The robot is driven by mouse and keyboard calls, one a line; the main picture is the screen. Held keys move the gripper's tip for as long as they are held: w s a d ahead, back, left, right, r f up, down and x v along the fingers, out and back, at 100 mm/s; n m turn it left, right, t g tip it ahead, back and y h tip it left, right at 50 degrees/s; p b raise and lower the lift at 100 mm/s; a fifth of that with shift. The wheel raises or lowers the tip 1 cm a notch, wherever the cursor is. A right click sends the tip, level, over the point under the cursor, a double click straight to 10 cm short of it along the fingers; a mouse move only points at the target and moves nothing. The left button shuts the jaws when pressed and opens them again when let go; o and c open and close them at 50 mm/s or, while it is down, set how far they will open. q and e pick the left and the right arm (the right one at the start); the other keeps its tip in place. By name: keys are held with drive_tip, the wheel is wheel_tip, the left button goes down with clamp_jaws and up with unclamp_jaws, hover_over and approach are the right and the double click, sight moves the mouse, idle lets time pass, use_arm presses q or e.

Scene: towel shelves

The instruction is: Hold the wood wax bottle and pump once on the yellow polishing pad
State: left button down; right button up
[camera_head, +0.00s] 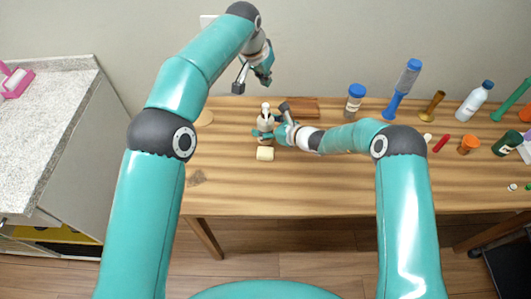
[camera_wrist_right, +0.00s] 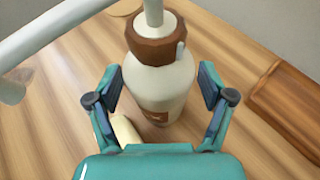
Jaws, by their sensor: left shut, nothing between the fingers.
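The wood wax bottle (camera_head: 266,121) stands upright on the wooden table, cream with a brown collar and a white pump top. It fills the middle of the right wrist view (camera_wrist_right: 160,85), its pump nozzle reaching to the left. The pale yellow polishing pad (camera_head: 265,153) lies on the table just in front of the bottle and is partly hidden in the wrist view (camera_wrist_right: 126,131). My right gripper (camera_wrist_right: 161,88) is open, its fingers on either side of the bottle with small gaps. My left gripper (camera_head: 252,80) is shut and empty, raised above and behind the bottle.
The table's front middle is clear.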

idle(0.3)
drive_tip(key=v, duration=1.2)
